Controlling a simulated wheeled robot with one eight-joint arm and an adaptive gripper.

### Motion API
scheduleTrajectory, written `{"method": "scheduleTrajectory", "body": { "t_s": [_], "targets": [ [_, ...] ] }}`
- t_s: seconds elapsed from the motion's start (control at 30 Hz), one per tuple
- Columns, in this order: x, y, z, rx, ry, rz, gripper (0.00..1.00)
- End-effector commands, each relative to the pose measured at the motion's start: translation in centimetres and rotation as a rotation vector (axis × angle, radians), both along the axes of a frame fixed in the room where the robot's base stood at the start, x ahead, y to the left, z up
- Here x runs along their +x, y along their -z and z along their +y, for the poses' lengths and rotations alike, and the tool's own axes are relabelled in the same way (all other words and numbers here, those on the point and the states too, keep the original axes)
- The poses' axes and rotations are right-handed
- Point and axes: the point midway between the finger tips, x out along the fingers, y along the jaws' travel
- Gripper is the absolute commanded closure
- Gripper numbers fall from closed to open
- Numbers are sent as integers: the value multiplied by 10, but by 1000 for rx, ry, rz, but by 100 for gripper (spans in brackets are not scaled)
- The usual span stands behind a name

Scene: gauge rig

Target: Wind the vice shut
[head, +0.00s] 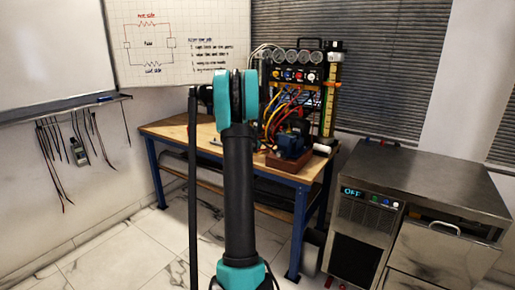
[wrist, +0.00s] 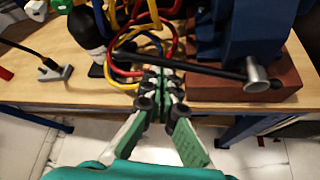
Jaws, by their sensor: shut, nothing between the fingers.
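The blue vice (wrist: 236,32) stands on a red-brown wooden block (wrist: 276,88) at the upper right of the wrist view. A dark handle bar (wrist: 215,71) runs across its front and ends in a silver knob (wrist: 258,72) at the right. My gripper (wrist: 162,84) is shut and empty, its fingertips close together just left of the block, near the bar. I cannot tell whether they touch the bar. In the head view the vice (head: 292,141) sits on its block at the bench's right side; my arm hides my gripper there.
Red, yellow and blue cables (wrist: 150,30) loop just beyond my fingertips. The wooden bench (head: 170,131) has a front edge below my gripper. A gauge panel (head: 300,75) stands behind the vice. A steel cabinet (head: 430,185) stands at the right.

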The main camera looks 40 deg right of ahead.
Motion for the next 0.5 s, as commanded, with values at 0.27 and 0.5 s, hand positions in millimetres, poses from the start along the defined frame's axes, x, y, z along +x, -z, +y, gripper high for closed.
{"method": "scheduleTrajectory", "body": {
  "t_s": [0.27,0.5],
  "targets": [
    [1,2,1,-1,0,2,100],
    [12,25,13,-1,-3,2,100]
  ]
}}
